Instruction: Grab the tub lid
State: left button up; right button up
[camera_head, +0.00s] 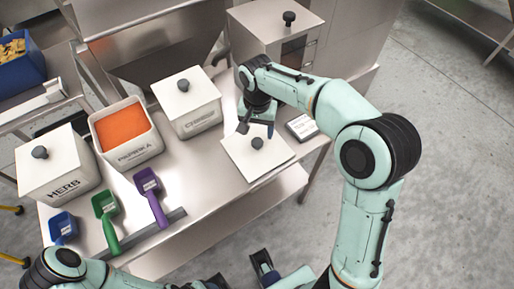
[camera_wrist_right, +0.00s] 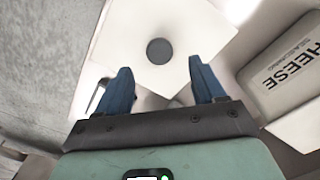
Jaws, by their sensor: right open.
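The tub lid (camera_head: 240,158) is a flat white square with a round black knob (camera_head: 257,143). It lies on the steel table, right of the open paprika tub (camera_head: 139,155) with its orange contents. My right gripper (camera_head: 257,127) is above the lid's far edge. In the wrist view the right gripper (camera_wrist_right: 160,82) is open and empty, its blue fingers spread below the lid (camera_wrist_right: 122,32) and its knob (camera_wrist_right: 160,51) in the picture. The knob is not between the fingers. Of my left gripper, only part shows at the bottom edge (camera_head: 262,264); its opening is unclear.
Lidded tubs stand left, labelled HERB (camera_head: 60,183), and behind, the cheese tub (camera_head: 190,118). Blue (camera_head: 63,226), green (camera_head: 107,213) and purple (camera_head: 150,190) scoops lie in front. A small scale-like box (camera_head: 302,127) is right of the lid. A large steel box (camera_head: 270,38) stands behind.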

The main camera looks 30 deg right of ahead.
aim_at(257, 142)
notch_tip(257, 142, down, 5)
jog(key=shift+s+f+b, duration=0.1)
jog(key=shift+b, duration=0.3)
jog(key=shift+c, duration=0.4)
grip_shut()
